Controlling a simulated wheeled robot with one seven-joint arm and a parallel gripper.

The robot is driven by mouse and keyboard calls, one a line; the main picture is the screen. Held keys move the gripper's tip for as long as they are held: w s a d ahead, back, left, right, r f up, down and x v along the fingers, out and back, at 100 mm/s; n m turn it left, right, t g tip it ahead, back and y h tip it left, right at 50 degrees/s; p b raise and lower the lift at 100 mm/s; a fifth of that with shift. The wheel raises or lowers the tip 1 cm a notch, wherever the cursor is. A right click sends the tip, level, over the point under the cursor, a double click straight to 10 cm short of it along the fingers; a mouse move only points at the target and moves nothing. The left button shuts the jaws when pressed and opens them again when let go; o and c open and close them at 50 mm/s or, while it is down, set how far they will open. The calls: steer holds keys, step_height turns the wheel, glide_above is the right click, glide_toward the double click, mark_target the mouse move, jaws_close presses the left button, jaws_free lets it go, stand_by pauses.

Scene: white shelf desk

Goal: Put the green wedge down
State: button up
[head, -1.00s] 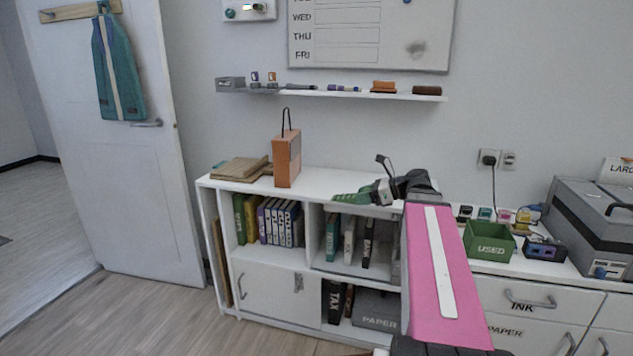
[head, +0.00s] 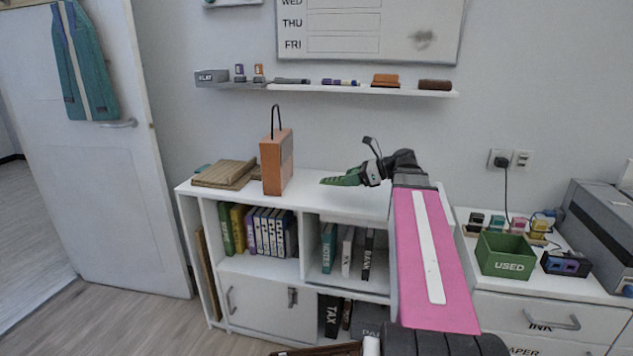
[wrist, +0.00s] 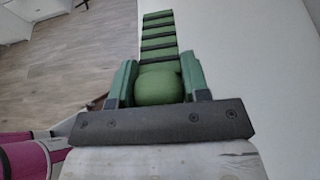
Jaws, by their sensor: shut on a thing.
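The green wedge (head: 342,179) is in my gripper (head: 366,173), above the white shelf top (head: 335,205) in the head view. Its thin end points left. I cannot tell whether it touches the shelf top. In the wrist view the green wedge (wrist: 159,38) has dark cross stripes and reaches forward from between the green fingers of my gripper (wrist: 158,84). The fingers are shut on its rounded near end. The white top shows to its right and the wood floor to its left.
An orange box with a dark handle (head: 277,163) and brown boards (head: 225,174) stand on the shelf's left part. The top between the box and the wedge is clear. A green USED bin (head: 505,256) is on the drawer unit at right.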

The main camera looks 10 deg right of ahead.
glide_above(320, 187)
steer(key=shift+d+f, duration=0.15)
steer(key=shift+f, duration=0.75)
steer(key=shift+w+f, duration=0.15)
steer(key=shift+f, duration=2.45)
steer(key=shift+f, duration=0.15)
steer(key=o, duration=1)
steer(key=shift+o, duration=0.2)
